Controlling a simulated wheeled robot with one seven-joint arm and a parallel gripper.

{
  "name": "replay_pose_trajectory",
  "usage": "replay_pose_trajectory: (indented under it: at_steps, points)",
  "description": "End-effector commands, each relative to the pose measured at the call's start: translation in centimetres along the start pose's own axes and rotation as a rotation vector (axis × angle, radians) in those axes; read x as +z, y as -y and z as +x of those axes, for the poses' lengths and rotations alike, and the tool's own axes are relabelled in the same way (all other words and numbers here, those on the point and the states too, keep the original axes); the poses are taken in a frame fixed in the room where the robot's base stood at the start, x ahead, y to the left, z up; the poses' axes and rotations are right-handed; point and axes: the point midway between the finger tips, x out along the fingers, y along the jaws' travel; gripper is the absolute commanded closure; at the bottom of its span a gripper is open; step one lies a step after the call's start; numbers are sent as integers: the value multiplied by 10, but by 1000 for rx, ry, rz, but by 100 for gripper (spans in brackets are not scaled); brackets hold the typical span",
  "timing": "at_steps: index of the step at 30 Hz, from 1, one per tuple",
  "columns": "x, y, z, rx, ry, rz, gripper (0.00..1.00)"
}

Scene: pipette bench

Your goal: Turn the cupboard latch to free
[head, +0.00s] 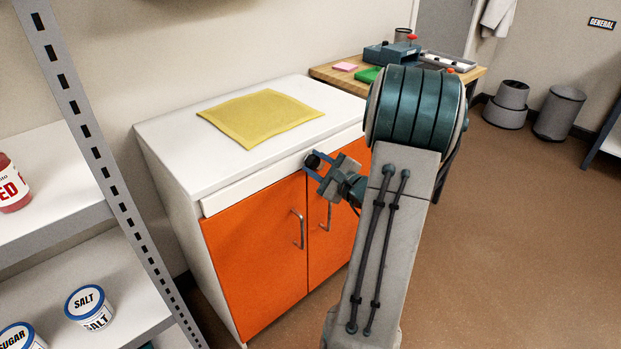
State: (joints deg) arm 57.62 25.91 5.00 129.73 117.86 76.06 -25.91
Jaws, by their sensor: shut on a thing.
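The cupboard (255,258) has a white top and two orange doors, both closed, with metal bar handles. The latch shows as a small dark round knob (312,161) at the top of the doors, near the seam between them. My gripper (313,165) reaches it from the right, with its blue fingers on either side of the knob and shut on it. The fingers and wrist hide the rest of the latch, so I cannot tell which way it is turned.
A yellow cloth (261,118) lies on the cupboard top. A grey shelf rack (105,146) with tins and a jar stands at the left. A wooden bench (335,76) with small items stands behind. Bins (559,112) stand at the far right, and the floor before them is clear.

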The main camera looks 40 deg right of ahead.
Motion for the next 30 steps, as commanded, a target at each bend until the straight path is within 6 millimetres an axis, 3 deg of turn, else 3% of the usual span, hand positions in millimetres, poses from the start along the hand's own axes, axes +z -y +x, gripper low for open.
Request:
replay_pose_trajectory:
  at_steps: [1, 18, 30]
  points:
    - [-6, -7, 0, 0, 2, -48, 100]
    - [-5, -9, 1, 0, 4, -519, 100]
    - [-3, -6, 1, 1, 1, -722, 100]
